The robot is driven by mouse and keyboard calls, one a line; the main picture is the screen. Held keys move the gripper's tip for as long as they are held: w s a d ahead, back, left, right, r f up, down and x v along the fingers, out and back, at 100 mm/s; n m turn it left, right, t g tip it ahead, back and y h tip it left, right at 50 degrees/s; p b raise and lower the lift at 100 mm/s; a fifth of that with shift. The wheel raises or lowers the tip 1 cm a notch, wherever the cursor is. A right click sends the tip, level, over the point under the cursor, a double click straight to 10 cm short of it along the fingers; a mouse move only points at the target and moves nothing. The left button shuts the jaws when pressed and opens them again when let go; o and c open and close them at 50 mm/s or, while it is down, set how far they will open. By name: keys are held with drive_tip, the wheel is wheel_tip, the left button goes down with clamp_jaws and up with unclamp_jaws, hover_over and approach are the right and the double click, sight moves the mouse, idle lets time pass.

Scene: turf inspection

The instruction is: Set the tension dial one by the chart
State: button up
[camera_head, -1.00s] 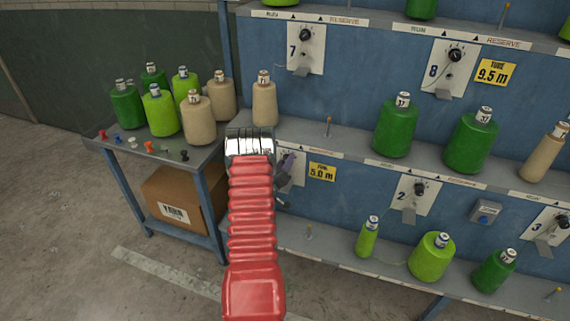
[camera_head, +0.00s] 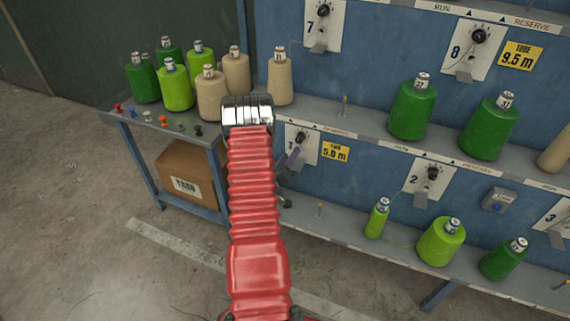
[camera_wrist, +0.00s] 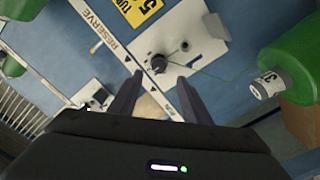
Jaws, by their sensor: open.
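Tension dial one (camera_head: 300,139) is a small black knob on a white plate marked 1, below the upper shelf. My red arm partly covers the plate's left side. Part of my gripper (camera_head: 289,161) shows as dark fingers just beside and below this plate; whether they touch it is unclear. In the wrist view my gripper (camera_wrist: 160,88) is open, with its two fingers apart and empty. A black knob on a white plate (camera_wrist: 190,50) shows beyond the fingertips, roughly between them. I cannot read that plate's number. No chart is readable in these frames.
A yellow tube sign (camera_head: 335,152) is right of dial one. Dials 7 (camera_head: 323,11), 8 (camera_head: 479,35) and 2 (camera_head: 433,173) are on the blue rack. Green cones (camera_head: 412,108) stand on its shelves. A side table (camera_head: 125,118) holds more cones and pins, with a box (camera_head: 190,178) underneath.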

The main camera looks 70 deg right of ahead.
drive_tip(key=shift+w+a, duration=0.2)
drive_tip(key=shift+a, duration=1.8)
